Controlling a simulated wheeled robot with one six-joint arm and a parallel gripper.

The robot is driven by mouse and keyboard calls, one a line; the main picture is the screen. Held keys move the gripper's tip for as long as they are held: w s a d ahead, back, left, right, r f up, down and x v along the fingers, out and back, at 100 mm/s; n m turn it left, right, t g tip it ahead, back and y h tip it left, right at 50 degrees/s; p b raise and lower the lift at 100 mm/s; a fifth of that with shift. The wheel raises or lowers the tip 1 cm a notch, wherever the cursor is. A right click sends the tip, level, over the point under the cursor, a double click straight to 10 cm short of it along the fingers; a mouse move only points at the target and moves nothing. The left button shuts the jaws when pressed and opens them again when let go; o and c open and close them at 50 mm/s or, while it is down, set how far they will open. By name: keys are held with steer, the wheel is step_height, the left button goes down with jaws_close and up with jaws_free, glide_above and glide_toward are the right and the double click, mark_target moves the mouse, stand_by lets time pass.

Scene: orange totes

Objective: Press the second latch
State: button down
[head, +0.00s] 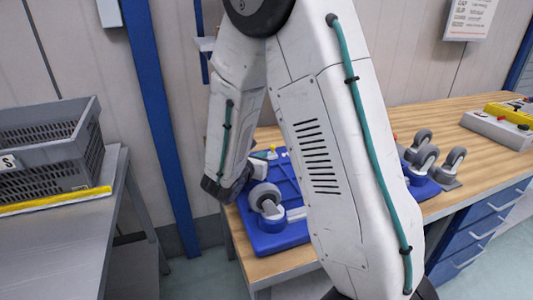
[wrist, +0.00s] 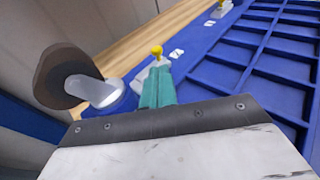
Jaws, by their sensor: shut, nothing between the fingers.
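In the wrist view my gripper (wrist: 158,80) is shut, its teal fingers together and empty. The tips are close to a near latch (wrist: 156,51) with a yellow knob on a pale base, at the edge of a blue tray (wrist: 205,80). The fingers hide part of that base, and I cannot tell whether they touch it. A far latch (wrist: 222,8), also with a yellow knob, sits further along the same edge. In the head view the blue tray (head: 262,243) lies on the wooden bench, partly behind my arm; my fingertips are not clear there.
A caster wheel (head: 265,198) stands at the tray's near left; several more casters (head: 425,155) stand to the right. A dark round part with a pale cylinder (wrist: 95,90) is left of my fingers. A grey crate (head: 50,150) sits on the left table. A blue post (head: 160,120) stands behind.

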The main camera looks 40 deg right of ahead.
steer(key=v, duration=0.7)
steer(key=shift+w+a, duration=0.1)
steer(key=shift+d+r+m, duration=0.25)
steer(key=shift+m, duration=0.05)
steer(key=s+d+r+m+g+y, duration=0.2)
steer(key=s+r+m+g, duration=0.2)
steer(key=s+m, duration=0.35)
steer(key=s+d+r+m+g+y, duration=0.1)
steer(key=s+d+r+m+g, duration=0.1)
steer(key=s+r+m+g, duration=0.35)
steer(key=s+a+r+m+t+y, duration=0.1)
steer(key=s+a+m+t+y, duration=0.2)
steer(key=s+a+m+y, duration=0.7)
steer(key=s+a, duration=0.3)
steer(key=s, duration=0.1)
steer(key=shift+a+r+y, duration=0.2)
steer(key=shift+y, duration=0.2)
